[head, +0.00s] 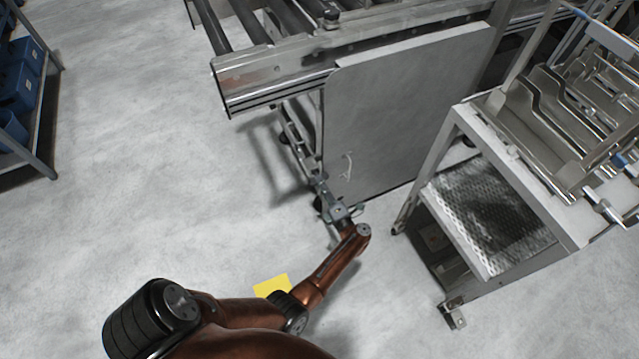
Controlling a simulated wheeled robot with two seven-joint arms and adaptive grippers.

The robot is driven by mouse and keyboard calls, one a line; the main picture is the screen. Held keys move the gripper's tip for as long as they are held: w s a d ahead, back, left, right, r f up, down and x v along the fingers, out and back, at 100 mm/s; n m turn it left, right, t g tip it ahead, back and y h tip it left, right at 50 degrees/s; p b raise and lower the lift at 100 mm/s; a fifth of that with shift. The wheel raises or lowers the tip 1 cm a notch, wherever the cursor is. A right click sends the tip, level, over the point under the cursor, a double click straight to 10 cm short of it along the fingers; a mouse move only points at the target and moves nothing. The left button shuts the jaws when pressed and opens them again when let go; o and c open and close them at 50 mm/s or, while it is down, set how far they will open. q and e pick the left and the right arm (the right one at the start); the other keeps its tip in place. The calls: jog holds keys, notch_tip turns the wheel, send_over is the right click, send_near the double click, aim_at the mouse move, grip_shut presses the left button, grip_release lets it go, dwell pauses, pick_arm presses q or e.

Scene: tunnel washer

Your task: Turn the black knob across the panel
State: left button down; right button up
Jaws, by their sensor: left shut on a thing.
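The grey panel (405,115) stands upright below the roller conveyor's end rail, with a small curved light handle (347,166) low on its left side. My left gripper (321,186) is at the panel's lower left edge, its arm reaching up from the bottom of the head view. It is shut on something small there. The black knob cannot be made out; the fingers cover that spot, and the thing held is too small and hidden to see clearly. My right gripper is not in view.
The conveyor (290,60) with its rollers is above the panel. A metal trolley (490,165) with racks and a perforated shelf stands close on the right. A shelf with blue bins (18,85) is at the far left. The floor on the left is clear, with a yellow patch (271,286).

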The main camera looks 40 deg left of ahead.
pick_arm(q)
jog(key=shift+d+m, duration=0.1)
jog(key=shift+m, duration=0.8)
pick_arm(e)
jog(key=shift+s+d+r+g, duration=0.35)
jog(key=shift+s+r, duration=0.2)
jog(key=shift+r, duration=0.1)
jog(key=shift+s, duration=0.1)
pick_arm(q)
jog(key=c, duration=2)
grip_release()
jog(key=shift+c, duration=0.2)
jog(key=v, duration=0.7)
jog(key=shift+d, duration=0.2)
